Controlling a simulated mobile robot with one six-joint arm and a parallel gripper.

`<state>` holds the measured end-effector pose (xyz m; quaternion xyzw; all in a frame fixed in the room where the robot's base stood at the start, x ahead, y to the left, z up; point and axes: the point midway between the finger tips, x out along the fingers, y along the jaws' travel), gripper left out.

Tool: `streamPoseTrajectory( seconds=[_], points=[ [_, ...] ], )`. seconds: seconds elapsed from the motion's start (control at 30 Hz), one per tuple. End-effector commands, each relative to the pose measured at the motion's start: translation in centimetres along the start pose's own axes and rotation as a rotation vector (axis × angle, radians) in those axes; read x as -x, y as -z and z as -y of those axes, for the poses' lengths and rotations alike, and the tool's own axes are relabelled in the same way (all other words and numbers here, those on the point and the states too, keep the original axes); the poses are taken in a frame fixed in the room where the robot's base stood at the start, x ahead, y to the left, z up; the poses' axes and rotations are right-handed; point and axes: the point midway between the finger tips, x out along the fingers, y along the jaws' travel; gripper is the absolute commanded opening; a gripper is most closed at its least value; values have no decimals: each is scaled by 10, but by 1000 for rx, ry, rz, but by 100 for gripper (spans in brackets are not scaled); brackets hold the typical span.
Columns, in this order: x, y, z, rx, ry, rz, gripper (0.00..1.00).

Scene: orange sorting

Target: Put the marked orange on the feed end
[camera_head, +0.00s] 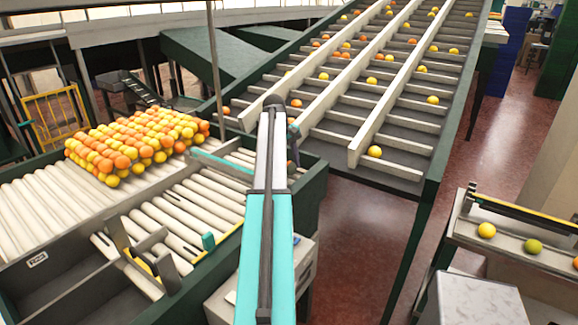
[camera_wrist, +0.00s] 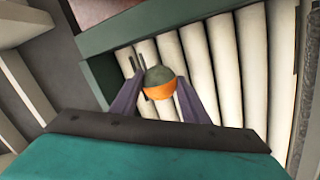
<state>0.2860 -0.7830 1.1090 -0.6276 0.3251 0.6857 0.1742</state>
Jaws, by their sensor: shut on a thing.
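My gripper (camera_wrist: 159,84) is shut on an orange (camera_wrist: 158,91) whose upper part is dark grey-green and whose lower part is bright orange. In the wrist view it is between the two purple fingers, with pale rollers (camera_wrist: 200,65) behind it. I cannot tell its height above them. In the head view my teal arm hides most of the gripper and the held orange. The roller bed (camera_head: 45,205) lies left of my arm, with a large heap of oranges (camera_head: 135,145) on its far part. No label shows which part is the feed end.
A sloping slatted conveyor (camera_head: 330,135) with lane dividers and scattered fruit rises behind and right of my arm. A green frame wall (camera_wrist: 105,85) edges the rollers. A side tray (camera_head: 510,240) with a few fruits stands at right. Red floor (camera_head: 365,220) shows between.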

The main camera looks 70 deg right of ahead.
Motion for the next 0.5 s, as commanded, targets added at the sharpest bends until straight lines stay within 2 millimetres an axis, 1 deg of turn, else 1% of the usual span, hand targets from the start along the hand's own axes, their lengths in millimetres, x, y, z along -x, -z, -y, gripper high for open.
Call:
streamPoseTrajectory(
  seconds=[0.17,0.5],
  points=[
    [-10,0,2,0,0,-1,18],
    [-12,0,2,-1,0,-1,18]
  ],
)
